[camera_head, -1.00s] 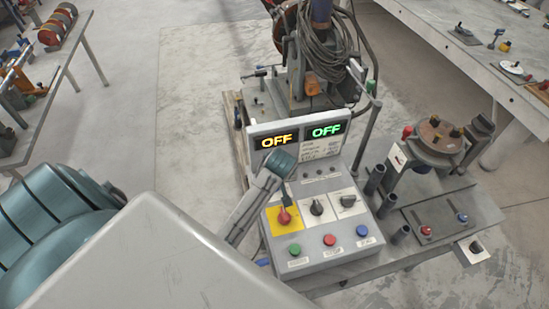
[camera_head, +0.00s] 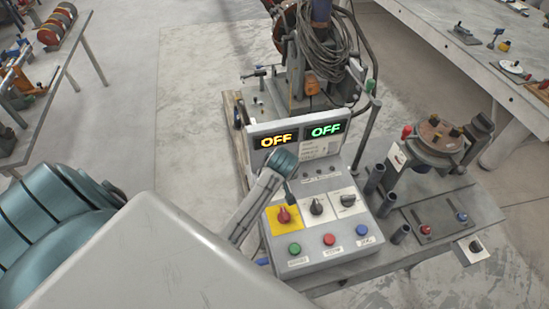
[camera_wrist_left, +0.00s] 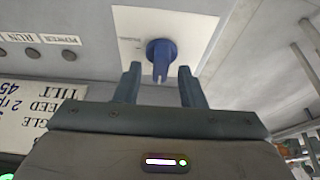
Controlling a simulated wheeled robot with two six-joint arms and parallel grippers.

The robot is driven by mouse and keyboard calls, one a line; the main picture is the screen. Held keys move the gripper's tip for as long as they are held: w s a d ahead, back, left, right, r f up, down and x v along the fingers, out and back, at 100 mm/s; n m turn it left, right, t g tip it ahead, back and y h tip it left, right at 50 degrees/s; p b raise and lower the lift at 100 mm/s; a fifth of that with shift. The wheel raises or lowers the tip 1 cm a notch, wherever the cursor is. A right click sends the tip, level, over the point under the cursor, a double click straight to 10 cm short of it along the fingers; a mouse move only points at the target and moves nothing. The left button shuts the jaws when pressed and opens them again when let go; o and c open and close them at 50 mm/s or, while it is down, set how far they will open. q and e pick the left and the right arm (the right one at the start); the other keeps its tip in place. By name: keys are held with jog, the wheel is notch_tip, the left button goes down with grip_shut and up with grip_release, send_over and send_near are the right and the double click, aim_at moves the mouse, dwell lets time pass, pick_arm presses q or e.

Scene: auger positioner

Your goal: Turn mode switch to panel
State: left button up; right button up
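The control console (camera_head: 300,248) stands in the middle of the head view. A blue rotary knob (camera_wrist_left: 161,52) on a white plate shows in the left wrist view, near the console's edge; my left gripper hides it in the head view. I cannot read its label, but its place fits the mode switch. My left gripper (camera_wrist_left: 159,70) is open, its two fingers pointing at the knob. The knob's grip lies between the fingertips in the picture, with a gap on each side. In the head view my left gripper (camera_head: 290,192) hangs over the console's upper left. My right gripper is out of view.
Close by are a red knob (camera_head: 284,214) on a yellow plate and two dark knobs (camera_head: 316,207) (camera_head: 347,200). Green, red and blue buttons line the front. Two displays (camera_head: 276,139) (camera_head: 325,130) read OFF. A machine with cables (camera_head: 322,55) stands behind.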

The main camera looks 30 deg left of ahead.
pick_arm(q)
jog(key=shift+r, duration=0.1)
jog(key=b+v, duration=0.3)
jog(key=v, duration=0.7)
jog(key=shift+r, duration=0.3)
